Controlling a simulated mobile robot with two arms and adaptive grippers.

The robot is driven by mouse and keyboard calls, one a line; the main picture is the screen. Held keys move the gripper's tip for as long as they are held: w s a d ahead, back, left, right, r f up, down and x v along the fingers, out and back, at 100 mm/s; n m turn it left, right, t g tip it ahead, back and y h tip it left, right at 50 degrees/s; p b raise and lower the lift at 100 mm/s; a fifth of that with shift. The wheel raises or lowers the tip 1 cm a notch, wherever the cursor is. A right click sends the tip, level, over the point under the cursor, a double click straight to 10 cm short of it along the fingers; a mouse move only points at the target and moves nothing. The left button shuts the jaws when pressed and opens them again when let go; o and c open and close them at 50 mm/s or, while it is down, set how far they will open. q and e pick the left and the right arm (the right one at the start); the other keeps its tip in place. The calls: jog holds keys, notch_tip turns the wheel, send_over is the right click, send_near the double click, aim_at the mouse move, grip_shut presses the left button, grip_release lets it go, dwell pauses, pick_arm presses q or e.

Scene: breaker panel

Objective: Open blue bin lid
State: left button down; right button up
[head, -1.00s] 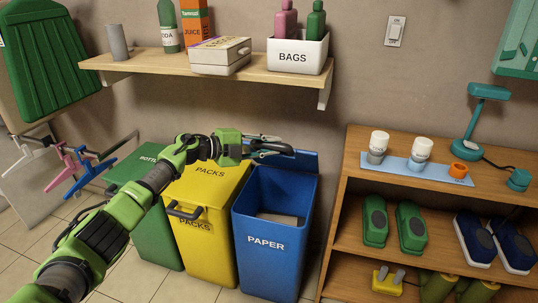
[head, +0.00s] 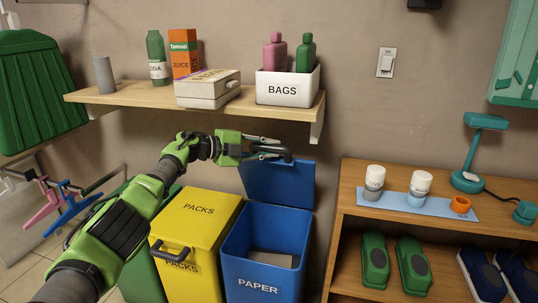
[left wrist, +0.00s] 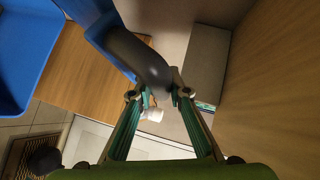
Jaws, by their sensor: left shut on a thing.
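The blue bin (head: 262,262) marked PAPER stands with its top open, and its inside shows. Its blue lid (head: 280,186) stands raised at the back of the bin, near the wall. My left gripper (head: 277,150) is at the lid's top edge, shut on the dark lid handle (head: 287,157). In the left wrist view the dark handle (left wrist: 140,62) lies between the fingertips, with a strip of blue lid (left wrist: 97,25) beside it. My right gripper is not in view.
A yellow PACKS bin (head: 190,222) stands left of the blue bin, with a green bin (head: 140,280) beyond it. A wooden shelf (head: 215,108) with a BAGS box (head: 285,90) hangs above my gripper. A wooden cabinet (head: 345,215) stands to the right.

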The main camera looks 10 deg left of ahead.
pick_arm(q)
jog(key=shift+w+r, duration=0.2)
jog(key=shift+r, duration=0.1)
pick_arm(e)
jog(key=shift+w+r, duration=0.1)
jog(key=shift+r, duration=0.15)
pick_arm(q)
jog(key=c, duration=1.9)
grip_release()
jog(key=shift+s, duration=0.1)
jog(key=shift+f, duration=0.1)
jog(key=shift+a, duration=0.1)
jog(key=shift+v, duration=0.9)
jog(key=v, duration=1)
